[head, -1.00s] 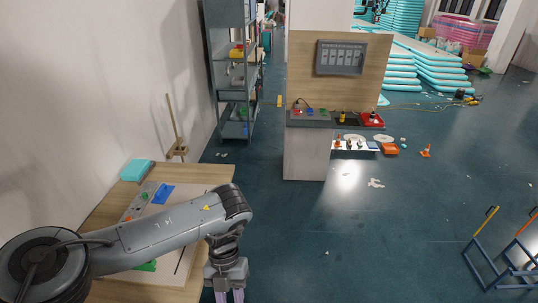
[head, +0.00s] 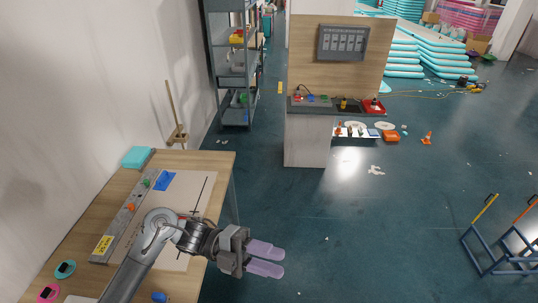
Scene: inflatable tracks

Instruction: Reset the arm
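My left gripper (head: 265,258) is at the lower middle of the head view, past the right edge of the wooden table (head: 215,165). Its two pale purple fingers point right with a gap between them, and nothing shows between them. My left arm (head: 150,245) comes in from the bottom left and passes over the table. My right gripper and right arm do not show.
The table holds a beige board (head: 190,190), a grey strip with coloured parts (head: 125,218), a blue piece (head: 165,181), a teal box (head: 137,157) and tape rolls (head: 65,269). A shelf (head: 234,70) and workbench (head: 305,150) stand behind.

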